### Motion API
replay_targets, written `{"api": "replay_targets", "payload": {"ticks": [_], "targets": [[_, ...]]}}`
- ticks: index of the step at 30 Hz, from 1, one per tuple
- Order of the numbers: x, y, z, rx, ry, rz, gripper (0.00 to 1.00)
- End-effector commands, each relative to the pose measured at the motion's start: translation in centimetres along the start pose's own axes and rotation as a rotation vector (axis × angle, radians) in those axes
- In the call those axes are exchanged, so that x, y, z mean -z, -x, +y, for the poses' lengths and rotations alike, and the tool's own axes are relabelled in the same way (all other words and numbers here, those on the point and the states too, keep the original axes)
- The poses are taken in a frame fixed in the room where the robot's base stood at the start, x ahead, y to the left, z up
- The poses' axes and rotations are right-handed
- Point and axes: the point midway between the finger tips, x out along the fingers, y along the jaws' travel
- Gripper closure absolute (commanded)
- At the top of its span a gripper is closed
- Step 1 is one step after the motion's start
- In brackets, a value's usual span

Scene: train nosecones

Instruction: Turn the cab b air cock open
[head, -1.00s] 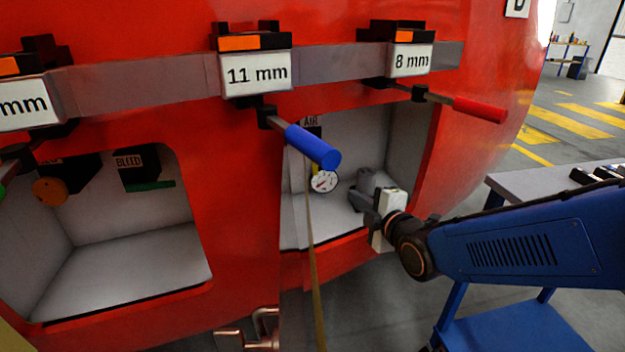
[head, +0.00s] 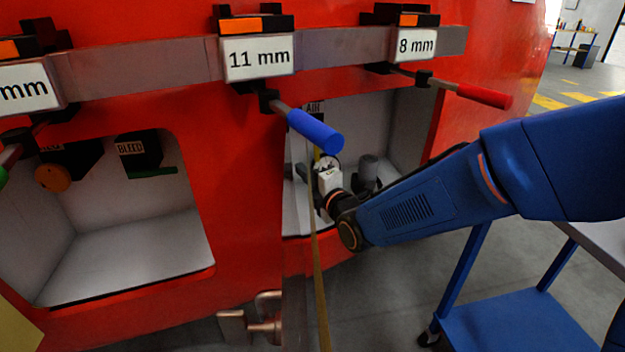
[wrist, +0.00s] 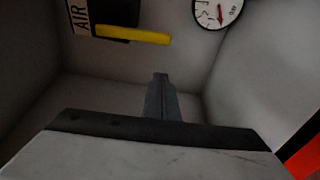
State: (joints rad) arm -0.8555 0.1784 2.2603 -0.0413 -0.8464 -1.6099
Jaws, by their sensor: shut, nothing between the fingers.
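The air cock shows in the wrist view as a black body with a yellow lever (wrist: 133,35) lying nearly level, its right end slightly lower. An AIR label (wrist: 81,14) is beside it on the left. In the head view the AIR label (head: 314,108) is partly hidden by the blue handle, and the cock is mostly hidden. My gripper (wrist: 160,80) is shut and empty, in the compartment below the lever and apart from it in the wrist picture. In the head view its white body is in the compartment opening, in front of the gauge.
A pressure gauge (wrist: 217,10) is on the back wall, right of the lever. A grey cylinder (head: 368,170) stands in the compartment, right of my gripper. Blue (head: 315,131) and red (head: 484,96) tool handles project above the opening. A blue cart (head: 515,312) stands at lower right.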

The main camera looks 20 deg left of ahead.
Motion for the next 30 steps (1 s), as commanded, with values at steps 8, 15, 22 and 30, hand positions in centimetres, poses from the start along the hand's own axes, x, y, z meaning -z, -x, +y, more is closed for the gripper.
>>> {"api": "replay_targets", "payload": {"ticks": [8,15,22,30], "targets": [[-2.0,-1.7,0.0,0.001,0.000,-0.003,1.00],[-3.6,-1.1,0.0,0.001,0.000,-0.001,1.00],[-3.8,-1.1,0.0,0.001,-0.001,-0.001,1.00],[-3.9,-1.0,0.0,0.003,0.004,-0.001,1.00]]}}
